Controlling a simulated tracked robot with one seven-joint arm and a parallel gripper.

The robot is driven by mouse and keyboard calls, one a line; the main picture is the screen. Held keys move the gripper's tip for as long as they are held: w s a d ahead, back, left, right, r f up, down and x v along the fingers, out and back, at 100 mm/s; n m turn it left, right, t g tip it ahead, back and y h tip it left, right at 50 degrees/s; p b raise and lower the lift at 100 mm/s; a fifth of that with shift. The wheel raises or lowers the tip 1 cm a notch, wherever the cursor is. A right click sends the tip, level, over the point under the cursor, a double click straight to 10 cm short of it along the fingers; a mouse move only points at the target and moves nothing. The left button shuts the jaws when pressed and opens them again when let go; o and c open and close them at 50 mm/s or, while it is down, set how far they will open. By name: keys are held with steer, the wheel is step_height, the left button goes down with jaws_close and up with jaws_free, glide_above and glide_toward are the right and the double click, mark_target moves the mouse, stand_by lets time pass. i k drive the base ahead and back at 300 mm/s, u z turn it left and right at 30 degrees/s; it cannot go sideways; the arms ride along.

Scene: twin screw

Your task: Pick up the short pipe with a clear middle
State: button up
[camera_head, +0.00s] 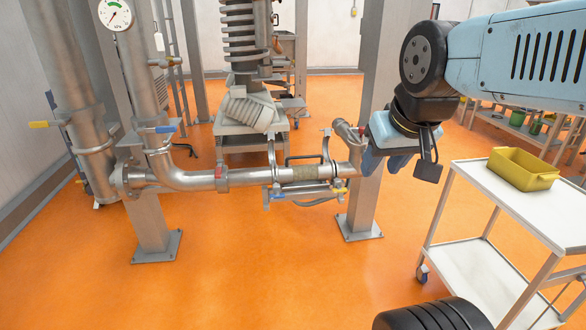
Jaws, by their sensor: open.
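My gripper (384,162) is at the right of the line, pointing down, close to the bent end piece. It looks open and empty. Whether it touches the end piece cannot be told, and its fingertips are partly unclear.
A steel post (362,205) stands just behind my gripper. A white cart (500,205) with a yellow bin (523,168) stands at the right. The orange floor (270,270) in front is clear.

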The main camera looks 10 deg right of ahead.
mark_target(287, 174)
steer(key=i, duration=0.8)
steer(key=z, duration=3)
steer(key=k, duration=1.1)
